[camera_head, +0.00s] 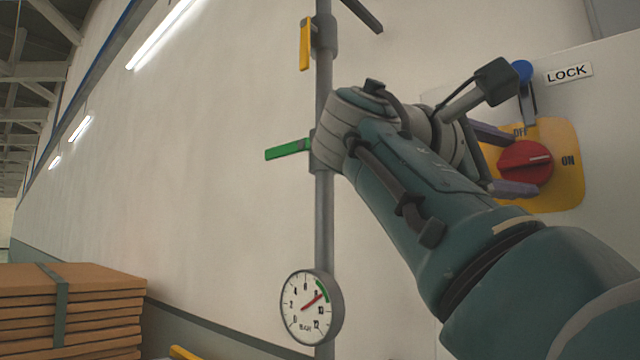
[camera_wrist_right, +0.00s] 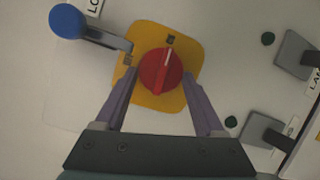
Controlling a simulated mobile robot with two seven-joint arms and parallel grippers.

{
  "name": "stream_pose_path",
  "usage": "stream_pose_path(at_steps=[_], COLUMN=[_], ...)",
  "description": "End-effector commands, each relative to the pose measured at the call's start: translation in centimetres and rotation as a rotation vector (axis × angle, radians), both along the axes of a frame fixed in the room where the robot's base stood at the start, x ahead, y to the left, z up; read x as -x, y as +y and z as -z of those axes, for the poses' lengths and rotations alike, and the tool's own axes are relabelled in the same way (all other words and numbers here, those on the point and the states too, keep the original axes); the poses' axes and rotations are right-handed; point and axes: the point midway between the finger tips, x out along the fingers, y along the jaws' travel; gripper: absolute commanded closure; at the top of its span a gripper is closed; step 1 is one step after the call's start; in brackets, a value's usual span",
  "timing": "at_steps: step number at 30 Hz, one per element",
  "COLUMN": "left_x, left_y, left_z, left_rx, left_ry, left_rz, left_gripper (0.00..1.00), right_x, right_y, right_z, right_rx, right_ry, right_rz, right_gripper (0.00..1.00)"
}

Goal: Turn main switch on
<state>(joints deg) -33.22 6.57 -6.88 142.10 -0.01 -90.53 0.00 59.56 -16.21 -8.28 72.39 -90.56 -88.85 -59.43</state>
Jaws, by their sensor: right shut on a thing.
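The main switch is a red rotary knob (camera_head: 525,162) on a yellow plate (camera_head: 570,195), at the right of the head view. It also shows in the right wrist view, as the red knob (camera_wrist_right: 158,75) on the yellow plate (camera_wrist_right: 190,50). Its white mark points toward the ON label (camera_head: 568,160). The OFF label (camera_head: 520,132) is above the knob, partly hidden. My right gripper (camera_wrist_right: 160,78) is shut on the red knob, one finger on each side of it. My left gripper is not in view.
A blue-ended lock lever (camera_head: 523,72) sits just above the plate, by the LOCK label (camera_head: 569,73). A pipe (camera_head: 324,220) carries a green handle (camera_head: 288,149), a yellow handle (camera_head: 305,45) and a pressure gauge (camera_head: 311,307). Stacked brown boards (camera_head: 70,310) stand lower left.

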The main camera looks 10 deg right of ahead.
Motion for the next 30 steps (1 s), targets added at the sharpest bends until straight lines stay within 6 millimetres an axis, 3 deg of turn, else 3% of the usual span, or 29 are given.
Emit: stream_pose_path(at_steps=[20,21,27,30], left_x=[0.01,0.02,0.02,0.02], left_y=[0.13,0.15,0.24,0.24], left_z=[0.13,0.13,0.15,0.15], left_rx=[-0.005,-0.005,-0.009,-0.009], left_ry=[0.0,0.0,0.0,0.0], left_rz=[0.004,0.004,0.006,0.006], left_gripper=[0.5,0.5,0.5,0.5], right_x=[0.08,0.08,0.04,0.03], right_y=[-0.08,-0.08,-0.06,-0.04], right_z=[-0.09,-0.09,-0.09,-0.08], right_rx=[-0.038,-0.038,-0.037,-0.037], right_ry=[-0.044,-0.044,-0.043,-0.043], right_rz=[0.004,0.004,0.002,0.002], right_gripper=[0.84,0.24,0.02,0.0])
